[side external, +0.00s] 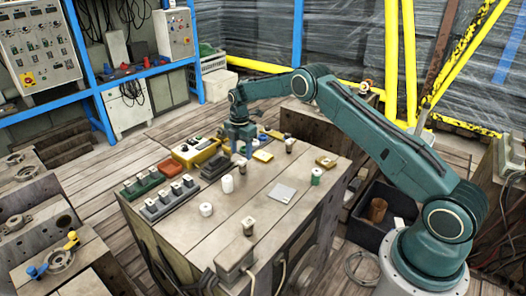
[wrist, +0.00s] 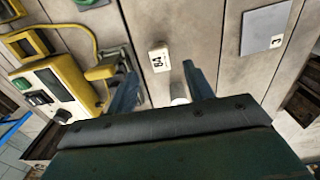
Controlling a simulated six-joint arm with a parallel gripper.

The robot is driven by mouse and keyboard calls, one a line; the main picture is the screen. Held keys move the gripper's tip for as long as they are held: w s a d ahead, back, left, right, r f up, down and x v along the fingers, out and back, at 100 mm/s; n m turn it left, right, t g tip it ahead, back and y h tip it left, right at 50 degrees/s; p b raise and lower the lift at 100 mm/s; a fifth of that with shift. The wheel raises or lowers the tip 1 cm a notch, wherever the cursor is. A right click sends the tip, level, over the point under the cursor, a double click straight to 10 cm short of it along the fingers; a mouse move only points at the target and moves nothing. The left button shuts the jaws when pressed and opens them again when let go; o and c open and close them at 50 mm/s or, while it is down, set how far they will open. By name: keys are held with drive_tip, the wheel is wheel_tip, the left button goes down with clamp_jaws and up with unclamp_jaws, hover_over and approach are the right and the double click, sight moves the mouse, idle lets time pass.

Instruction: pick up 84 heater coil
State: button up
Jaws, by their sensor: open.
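A small white tag marked 84 (wrist: 158,60) shows in the wrist view, on a small pale piece on the bench top, ahead of my fingertips. I cannot make out a coil shape, and I cannot tell which small piece it is in the side view. My gripper (side external: 238,147) points down over the back part of the bench, beside the yellow control box. In the wrist view its two blue fingers (wrist: 160,88) stand apart, open. A small white cylinder (wrist: 180,95) shows between them, partly hidden by the gripper body; I see no contact with it.
The yellow control box (wrist: 62,85) with its cable lies left of the fingers. A grey plate marked 3 (wrist: 266,30) lies to the right. White cylinders (side external: 206,209), connector blocks (side external: 170,198) and a grey box (side external: 234,257) stand on the bench. Bare bench lies around the plate.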

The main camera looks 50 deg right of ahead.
sight(242, 161)
drive_tip(key=shift+f, duration=0.3)
drive_tip(key=shift+d+f, duration=0.1)
drive_tip(key=shift+f, duration=2.4)
drive_tip(key=shift+c, duration=0.4)
clamp_jaws()
